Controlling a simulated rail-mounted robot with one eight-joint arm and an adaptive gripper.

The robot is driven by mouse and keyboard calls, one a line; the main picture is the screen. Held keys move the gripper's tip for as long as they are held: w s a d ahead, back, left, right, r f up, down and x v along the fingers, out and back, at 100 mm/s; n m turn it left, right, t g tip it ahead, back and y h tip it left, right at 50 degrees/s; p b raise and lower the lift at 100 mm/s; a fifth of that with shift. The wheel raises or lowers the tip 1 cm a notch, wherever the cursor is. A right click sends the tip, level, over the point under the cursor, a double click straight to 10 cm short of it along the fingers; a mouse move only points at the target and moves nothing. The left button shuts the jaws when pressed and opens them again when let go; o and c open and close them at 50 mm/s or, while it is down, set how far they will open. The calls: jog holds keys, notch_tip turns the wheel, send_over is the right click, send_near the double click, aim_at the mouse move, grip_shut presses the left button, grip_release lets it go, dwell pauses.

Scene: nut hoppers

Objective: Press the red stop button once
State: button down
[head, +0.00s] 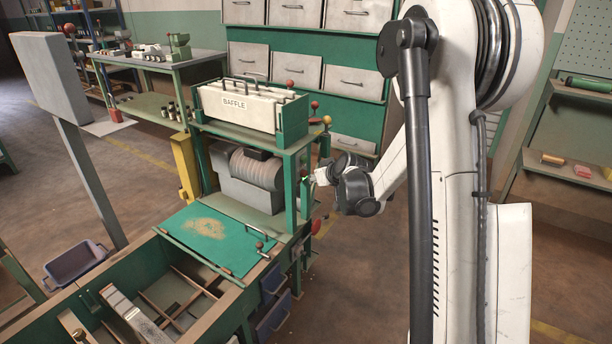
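My gripper (317,178) is beside the right-hand post of the green machine (291,195), at about mid-height. Its fingers are small and partly hidden by the wrist, so whether they are open or shut does not show. A small red spot shows by the fingertips, too small to identify. A larger round red part (316,226) sits lower on the machine's right side, below the gripper. I cannot tell which of these is the stop button, or whether my gripper touches anything.
The machine carries a box marked BAFFLE (235,104), a ribbed drum (257,168) and a green sheet (208,238). Red and yellow knobs stand at its upper right. A wooden-edged bin (165,295) is in front. Floor to the right is partly clear, behind my arm.

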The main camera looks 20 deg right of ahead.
jog(key=shift+w+a, duration=0.1)
jog(key=shift+w, duration=0.05)
jog(key=shift+w+a, duration=0.1)
jog(key=shift+w, duration=0.1)
jog(key=shift+w+a, duration=0.3)
jog(key=shift+w, duration=0.15)
dwell(1.1)
dwell(0.4)
jog(key=shift+s+d+b, duration=0.3)
jog(key=shift+s+d, duration=0.2)
jog(key=shift+s, duration=0.3)
jog(key=s+d, duration=0.2)
jog(key=s, duration=0.2)
jog(key=shift+s+d+b, duration=0.1)
jog(key=shift+d+b, duration=0.2)
jog(key=shift+d, duration=0.1)
jog(key=shift+a+r, duration=0.1)
dwell(0.5)
